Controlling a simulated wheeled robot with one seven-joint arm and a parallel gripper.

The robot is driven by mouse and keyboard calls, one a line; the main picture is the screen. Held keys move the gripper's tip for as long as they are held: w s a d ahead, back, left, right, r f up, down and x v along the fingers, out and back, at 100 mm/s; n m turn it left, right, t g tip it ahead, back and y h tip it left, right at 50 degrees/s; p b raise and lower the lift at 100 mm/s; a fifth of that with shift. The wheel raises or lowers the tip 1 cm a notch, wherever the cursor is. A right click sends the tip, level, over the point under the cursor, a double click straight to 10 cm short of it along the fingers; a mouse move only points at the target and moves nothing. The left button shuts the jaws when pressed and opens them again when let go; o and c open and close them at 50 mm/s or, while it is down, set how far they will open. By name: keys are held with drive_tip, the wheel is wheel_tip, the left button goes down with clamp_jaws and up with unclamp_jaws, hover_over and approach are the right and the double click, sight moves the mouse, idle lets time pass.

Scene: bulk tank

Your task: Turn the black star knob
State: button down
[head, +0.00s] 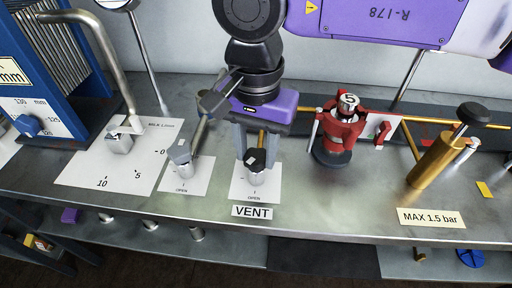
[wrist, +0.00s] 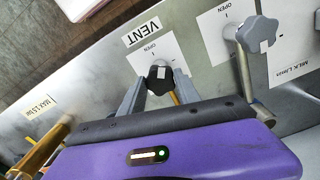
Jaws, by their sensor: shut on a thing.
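The black star knob (head: 256,161) sits on a short metal stem above a white card marked OPEN, behind the VENT label (head: 252,212). It has a small pale mark on its top. In the wrist view the black star knob (wrist: 159,79) lies between the two grey fingers. My gripper (head: 256,158), with a purple body, points down from above and is shut on the knob. The gripper also shows in the wrist view (wrist: 158,88). The finger contact on the knob's sides is partly hidden.
A red valve (head: 338,133) and a brass cylinder (head: 436,160) stand to the right. The bench front edge is mostly clear.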

sight(256, 156)
idle(0.4)
drive_tip(key=c, duration=0.9)
unclamp_jaws()
drive_tip(key=shift+o, duration=0.2)
drive_tip(key=shift+r, duration=0.1)
wheel_tip(256, 156, up, 8)
drive_tip(key=shift+f+p, duration=0.15)
drive_tip(key=shift+p, duration=0.2)
